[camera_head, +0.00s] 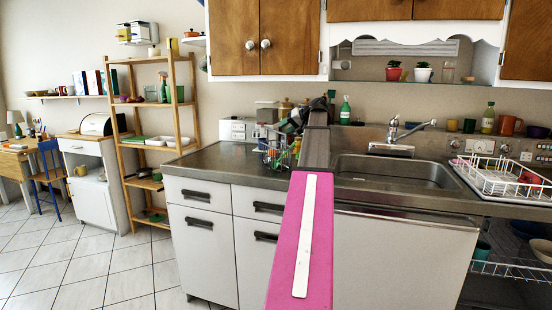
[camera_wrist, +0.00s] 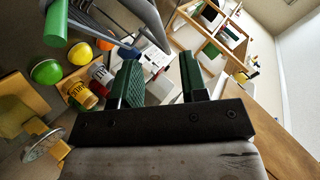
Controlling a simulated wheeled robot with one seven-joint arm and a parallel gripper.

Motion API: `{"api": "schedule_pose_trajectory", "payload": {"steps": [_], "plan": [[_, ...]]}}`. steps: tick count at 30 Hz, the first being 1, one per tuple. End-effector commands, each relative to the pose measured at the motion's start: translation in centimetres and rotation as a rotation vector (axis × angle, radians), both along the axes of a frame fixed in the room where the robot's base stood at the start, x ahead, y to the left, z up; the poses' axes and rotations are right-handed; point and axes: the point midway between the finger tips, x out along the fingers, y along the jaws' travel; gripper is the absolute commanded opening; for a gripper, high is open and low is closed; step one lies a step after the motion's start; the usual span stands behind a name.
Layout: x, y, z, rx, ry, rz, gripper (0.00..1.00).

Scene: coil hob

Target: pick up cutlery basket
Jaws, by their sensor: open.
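A wire cutlery basket (camera_head: 270,158) stands on the steel counter to the left of the sink in the head view, partly hidden by my arm and the clutter around it. My gripper shows in the wrist view (camera_wrist: 160,64) with its two green-padded fingers spread apart and nothing clearly held between them. In the head view the gripper is near the basket, behind the far end of my pink arm, and is hard to separate from the things there. I cannot make out the basket for sure in the wrist view.
The steel counter (camera_head: 215,160) is bare left of the basket. The sink (camera_head: 395,172) lies to the right, with a white dish rack (camera_head: 505,180) beyond. A green spray bottle (camera_head: 345,110) stands behind.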

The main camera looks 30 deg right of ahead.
Motion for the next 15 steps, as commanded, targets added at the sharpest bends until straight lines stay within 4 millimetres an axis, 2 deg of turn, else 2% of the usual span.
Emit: {"api": "schedule_pose_trajectory", "payload": {"steps": [8,15], "plan": [[1.5,1.0,-0.9,0.000,0.000,0.000,0.40],[4.0,2.7,-2.4,0.000,0.001,0.001,0.40]]}}
